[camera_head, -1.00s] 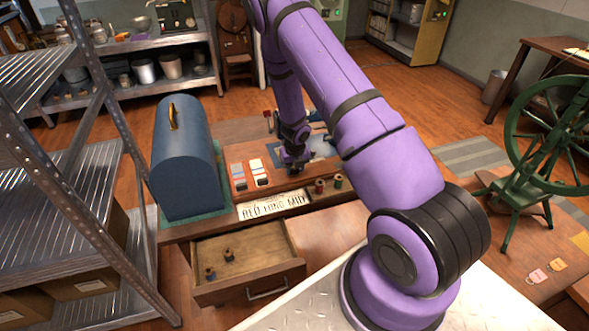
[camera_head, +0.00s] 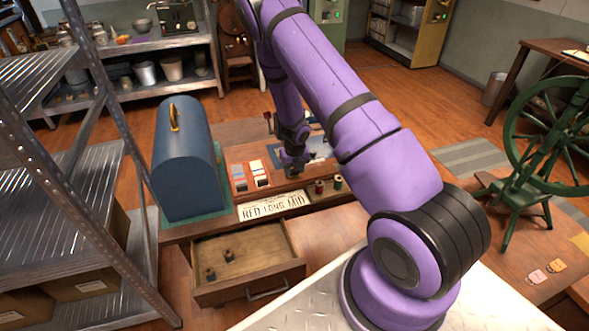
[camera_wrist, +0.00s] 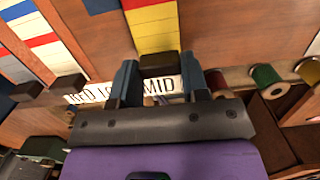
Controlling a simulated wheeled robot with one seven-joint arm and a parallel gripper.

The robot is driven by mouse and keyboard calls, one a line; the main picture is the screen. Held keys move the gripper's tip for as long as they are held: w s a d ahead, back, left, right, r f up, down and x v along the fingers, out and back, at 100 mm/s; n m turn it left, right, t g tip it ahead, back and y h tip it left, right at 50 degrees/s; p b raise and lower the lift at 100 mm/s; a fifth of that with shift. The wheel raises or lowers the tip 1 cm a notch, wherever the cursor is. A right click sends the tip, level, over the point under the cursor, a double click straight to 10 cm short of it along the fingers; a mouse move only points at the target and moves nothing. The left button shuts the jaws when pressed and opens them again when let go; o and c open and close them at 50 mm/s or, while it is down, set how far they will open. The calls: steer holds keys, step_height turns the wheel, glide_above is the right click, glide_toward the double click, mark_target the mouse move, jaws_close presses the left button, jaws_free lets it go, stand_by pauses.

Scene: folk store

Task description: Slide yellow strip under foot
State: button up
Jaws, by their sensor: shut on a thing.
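The yellow strip (camera_wrist: 153,36) shows in the wrist view at top centre. It has thin cross lines, a red band at its far end and a dark block at its near end. My gripper (camera_wrist: 160,75) has its two blue fingers on either side of this dark block and is shut on it. In the head view my gripper (camera_head: 293,170) is low over the back of the wooden bench, and the strip cannot be made out there. I cannot identify the foot in either view.
Other strips, one white and red (camera_wrist: 60,45), lie left of my gripper. A lettered card (camera_head: 272,206) lies in front. Red and green spools (camera_head: 338,183) stand to the right. A blue domed case (camera_head: 184,155) stands left, above an open drawer (camera_head: 280,262).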

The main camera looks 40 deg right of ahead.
steer(key=shift+w+d+r, duration=0.15)
steer(key=shift+w+r, duration=0.1)
steer(key=shift+w, duration=0.55)
steer(key=o, duration=0.9)
steer(key=shift+r, duration=0.3)
steer(key=s+r, duration=0.1)
steer(key=r, duration=0.5)
steer(key=s+r, duration=0.1)
steer(key=r, duration=0.2)
steer(key=shift+s+a+r, duration=0.25)
steer(key=shift+s+r, duration=0.05)
steer(key=shift+r, duration=0.05)
